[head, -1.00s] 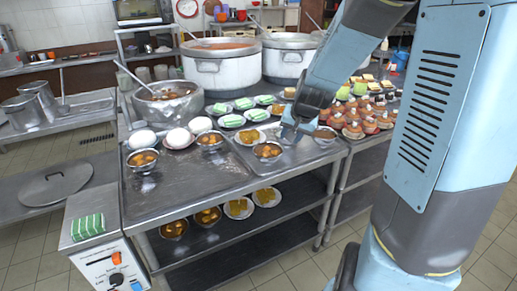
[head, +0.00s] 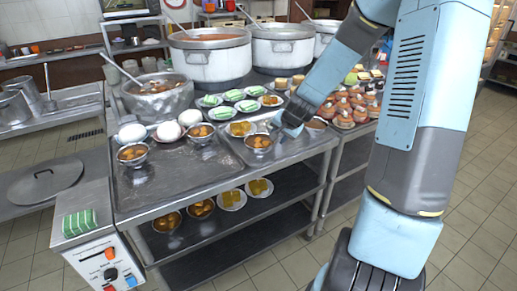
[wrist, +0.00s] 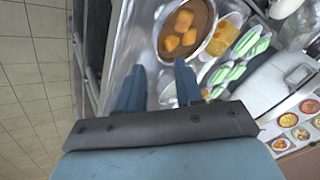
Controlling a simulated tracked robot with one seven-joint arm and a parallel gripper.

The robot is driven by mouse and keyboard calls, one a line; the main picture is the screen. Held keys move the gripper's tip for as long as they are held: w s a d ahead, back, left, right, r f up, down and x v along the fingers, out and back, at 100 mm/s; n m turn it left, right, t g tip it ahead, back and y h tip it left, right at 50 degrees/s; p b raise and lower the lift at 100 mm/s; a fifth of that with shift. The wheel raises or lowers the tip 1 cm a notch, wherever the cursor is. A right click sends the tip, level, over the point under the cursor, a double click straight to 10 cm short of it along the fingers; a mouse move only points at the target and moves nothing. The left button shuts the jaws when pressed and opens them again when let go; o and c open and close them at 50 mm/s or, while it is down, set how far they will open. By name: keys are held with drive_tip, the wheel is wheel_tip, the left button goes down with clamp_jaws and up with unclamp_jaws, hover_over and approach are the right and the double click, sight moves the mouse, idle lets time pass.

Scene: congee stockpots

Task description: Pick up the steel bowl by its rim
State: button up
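A small steel bowl (head: 258,144) with orange-brown pieces in broth stands at the front of the steel counter, nearest my gripper. Its rim and contents show at the top of the wrist view (wrist: 187,28). My gripper (wrist: 159,72) is open and empty, its two fingers apart just short of this bowl. The right fingertip appears close to the near rim; I cannot tell whether it touches. In the head view my gripper (head: 285,127) is right of the bowl, partly hidden by my arm. Two similar steel bowls stand further left, one in front (head: 133,154) and one behind (head: 201,133).
A plate of yellow food (head: 240,128) and plates of green-topped food (head: 230,95) lie behind the bowl. Large stockpots (head: 209,58) stand at the back. Orange-brown items (head: 343,108) crowd the right. The counter's front left (head: 180,182) is bare.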

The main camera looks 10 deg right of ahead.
sight(259, 146)
drive_tip(key=shift+x, duration=4.9)
drive_tip(key=shift+s+d, duration=0.1)
drive_tip(key=shift+s, duration=0.05)
clamp_jaws()
